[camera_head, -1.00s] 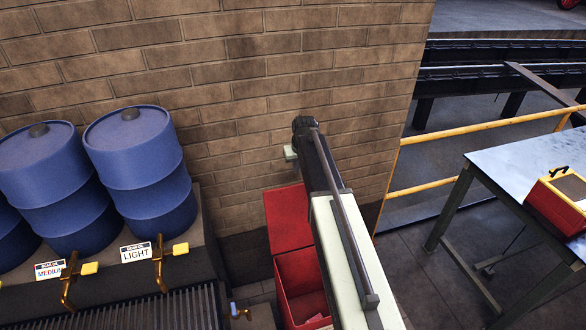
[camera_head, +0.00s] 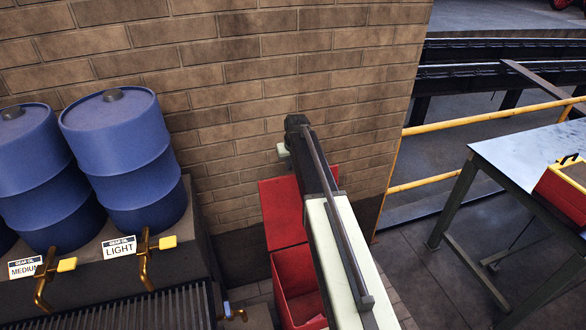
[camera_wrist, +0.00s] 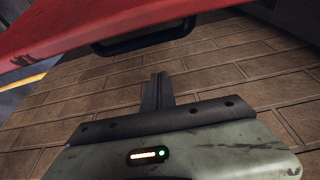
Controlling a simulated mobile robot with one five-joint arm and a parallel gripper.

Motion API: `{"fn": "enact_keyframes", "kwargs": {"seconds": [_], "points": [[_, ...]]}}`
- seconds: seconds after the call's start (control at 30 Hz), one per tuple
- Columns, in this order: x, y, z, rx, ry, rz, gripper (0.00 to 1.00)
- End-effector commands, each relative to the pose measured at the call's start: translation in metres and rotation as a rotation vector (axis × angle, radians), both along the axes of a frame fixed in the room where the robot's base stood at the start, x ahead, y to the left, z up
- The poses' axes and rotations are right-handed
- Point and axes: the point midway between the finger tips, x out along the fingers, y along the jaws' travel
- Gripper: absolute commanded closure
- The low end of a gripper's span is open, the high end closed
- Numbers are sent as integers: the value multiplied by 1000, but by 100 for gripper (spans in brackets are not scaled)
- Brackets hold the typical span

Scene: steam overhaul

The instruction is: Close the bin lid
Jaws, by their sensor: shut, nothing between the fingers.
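The red bin (camera_head: 288,290) stands on the floor by the brick wall, partly hidden behind my arm. Its red lid (camera_head: 282,215) is open, raised at the back on the wall side. In the wrist view the red lid (camera_wrist: 90,30) slants across the top left, with a dark handle (camera_wrist: 150,38) on its edge. My gripper (camera_wrist: 160,78) is shut and empty, just below the handle in the picture, with a visible gap between them. My fingertips are not clear in the head view.
Blue oil drums (camera_head: 120,150) on a dark stand with brass taps (camera_head: 148,260) are left of the bin. A metal table (camera_head: 520,150) with a red toolbox (camera_head: 568,185) is at right. A yellow railing (camera_head: 480,118) runs behind it. Floor between bin and table looks clear.

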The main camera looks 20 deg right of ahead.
Motion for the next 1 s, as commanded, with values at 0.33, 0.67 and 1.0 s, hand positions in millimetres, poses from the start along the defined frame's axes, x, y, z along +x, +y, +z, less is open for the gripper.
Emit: {"fn": "enact_keyframes", "kwargs": {"seconds": [0.33, 0.67, 1.0], "points": [[-41, 0, 0, 0, 0, 0, 100], [-42, -3, 0, 0, -5, -2, 100], [-82, -1, 10, 2, -117, -3, 100]]}}
